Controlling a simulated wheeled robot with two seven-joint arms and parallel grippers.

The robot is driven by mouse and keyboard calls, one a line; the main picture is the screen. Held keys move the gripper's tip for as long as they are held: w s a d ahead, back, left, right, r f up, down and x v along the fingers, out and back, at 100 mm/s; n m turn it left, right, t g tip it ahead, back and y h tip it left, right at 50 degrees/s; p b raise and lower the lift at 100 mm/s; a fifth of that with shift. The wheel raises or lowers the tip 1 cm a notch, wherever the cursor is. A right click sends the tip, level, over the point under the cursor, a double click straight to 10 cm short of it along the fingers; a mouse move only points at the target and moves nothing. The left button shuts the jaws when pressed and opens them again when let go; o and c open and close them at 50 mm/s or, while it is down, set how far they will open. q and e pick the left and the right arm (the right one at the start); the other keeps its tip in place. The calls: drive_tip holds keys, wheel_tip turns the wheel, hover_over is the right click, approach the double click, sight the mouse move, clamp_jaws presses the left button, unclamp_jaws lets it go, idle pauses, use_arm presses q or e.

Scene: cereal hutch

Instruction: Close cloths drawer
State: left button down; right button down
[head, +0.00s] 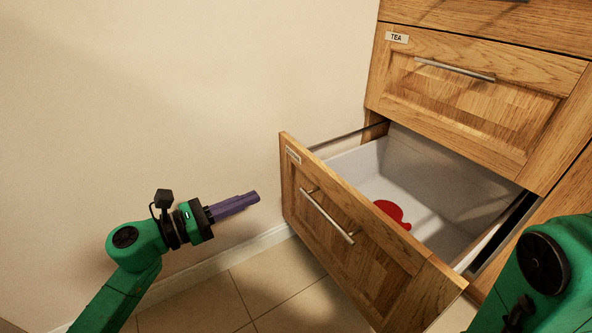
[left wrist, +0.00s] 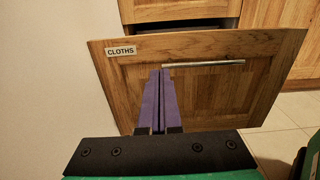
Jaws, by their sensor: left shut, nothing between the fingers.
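The cloths drawer (head: 345,235) is pulled out from the wooden cabinet, below the drawer labelled TEA. Its front has a metal bar handle (head: 327,216) and a small label that reads CLOTHS in the left wrist view (left wrist: 121,52). A red item (head: 391,212) lies inside the drawer. My left gripper (head: 256,197) has purple fingers, shut and empty, pointing at the drawer front from the left. In the left wrist view the fingers (left wrist: 160,72) overlap the drawer front near the handle's left end; in the head view they look apart from it. My right gripper is not seen.
The TEA drawer (head: 470,100) above is shut. A plain beige wall (head: 180,90) stands to the left. Tiled floor (head: 260,280) in front of the drawer is clear. A green arm part of mine is at the lower right.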

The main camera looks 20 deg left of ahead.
use_arm(q)
drive_tip(key=b, duration=0.3)
approach(314, 170)
drive_tip(key=x, duration=0.6)
drive_tip(key=shift+w+d, duration=0.25)
drive_tip(key=shift+w, duration=0.05)
drive_tip(key=shift+w, duration=0.1)
